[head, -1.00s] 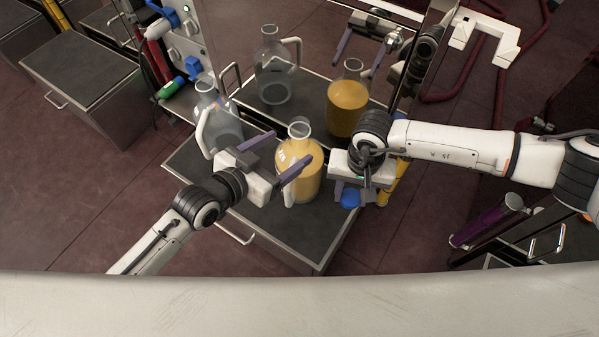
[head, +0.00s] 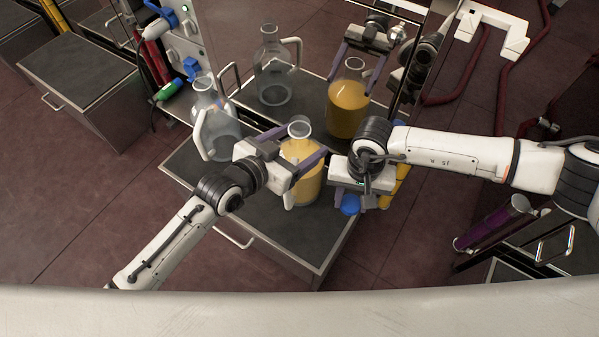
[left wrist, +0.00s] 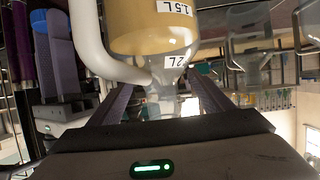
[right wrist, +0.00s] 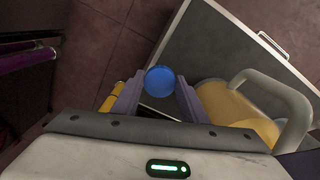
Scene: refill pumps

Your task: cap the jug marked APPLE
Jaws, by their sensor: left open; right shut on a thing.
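A glass jug of yellow liquid (head: 303,152) stands on the dark cart top (head: 290,237), its mouth uncovered. No APPLE marking is readable; the left wrist view shows volume marks on this jug (left wrist: 143,32). My left gripper (head: 305,143) is open, its fingers on either side of the jug near the neck; I cannot tell whether they touch. My right gripper (right wrist: 160,92) is shut on a blue cap (right wrist: 160,81), held off to the right of the jug. The cap also shows in the head view (head: 349,205), below the gripper.
An empty-looking clear jug (head: 218,130) stands to the left on the cart. Behind is what looks like a mirror, repeating both jugs and my arms. A grey cabinet (head: 75,70) stands at far left. The cart's front part is bare.

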